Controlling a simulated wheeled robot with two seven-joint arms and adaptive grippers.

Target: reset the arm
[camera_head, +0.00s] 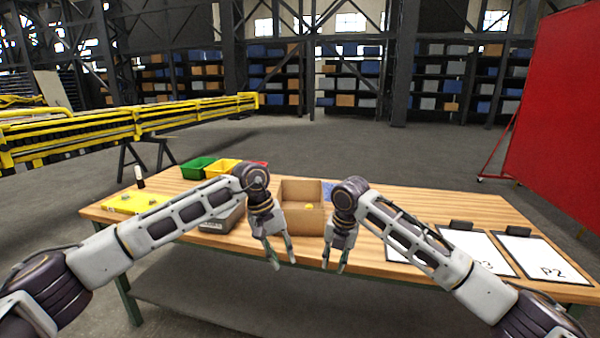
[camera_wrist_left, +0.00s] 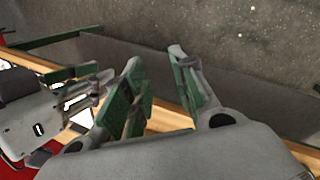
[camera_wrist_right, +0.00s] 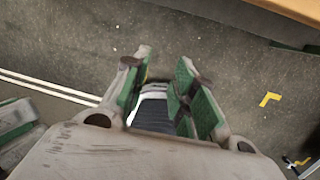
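My left gripper (camera_head: 280,262) hangs down in front of the wooden table's (camera_head: 185,243) near edge, with its fingers apart and nothing between them. Its fingers also show spread in the left wrist view (camera_wrist_left: 157,62). My right gripper (camera_head: 335,267) hangs the same way a little to the right, with a gap between the two grippers. Its fingers are apart and empty in the right wrist view (camera_wrist_right: 164,60). Both arms are bent inward over the table, and both grippers point downward.
An open cardboard box (camera_head: 302,190) with a small yellow thing inside stands behind the grippers. Green (camera_head: 198,167) and yellow (camera_head: 222,168) bins, a yellow plate (camera_head: 135,203) and a grey bin (camera_head: 222,222) are at left. Clipboards, one marked P2 (camera_head: 545,260), lie at right.

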